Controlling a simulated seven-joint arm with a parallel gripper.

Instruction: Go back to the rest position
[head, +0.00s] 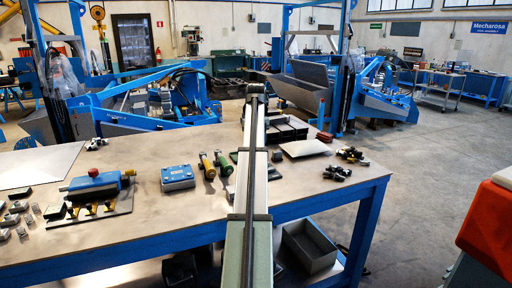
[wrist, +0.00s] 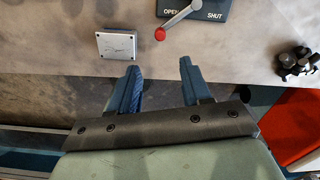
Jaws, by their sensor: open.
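My gripper (wrist: 160,64) is open in the wrist view, with its two blue fingers apart and nothing between them. The tabletop lies beyond the fingertips. In the head view my arm stretches over the workbench (head: 150,215) from the bottom middle, and I cannot make out the fingers there. In the wrist view a small pale box (wrist: 116,45) is on the surface beyond the left finger. A dark panel marked OPEN and SHUT (wrist: 215,12) lies beyond the right finger, with a grey lever ending in a red knob (wrist: 160,34).
On the bench are a blue box (head: 177,178), green-and-yellow cylinders (head: 207,165), a blue fixture with a red knob (head: 95,188) and dark stacked pieces (head: 288,131). Small dark parts (head: 351,154) lie near the right edge. A red-orange object (head: 488,225) stands at the far right.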

